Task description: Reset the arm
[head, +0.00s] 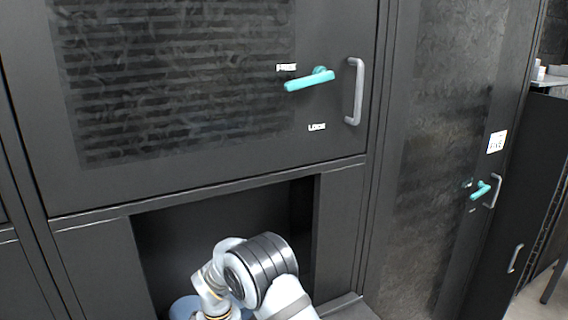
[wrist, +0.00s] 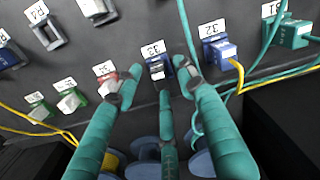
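In the head view my arm (head: 262,272) reaches into the dark recess under the cabinet door, and its gripper is hidden there. In the wrist view my gripper (wrist: 154,76) shows two thick teal fingers, set apart, with their tips near a panel of ports. A thinner teal piece (wrist: 167,125) stands between them, below the port labelled 33 (wrist: 157,68). I see nothing clamped between the fingers.
A blue port (wrist: 219,50), a green port (wrist: 290,35) and teal and yellow cables lie close around the fingers. Blue spools (wrist: 200,163) sit below. In the head view, the cabinet door (head: 190,80) has a teal handle (head: 309,81) above the recess.

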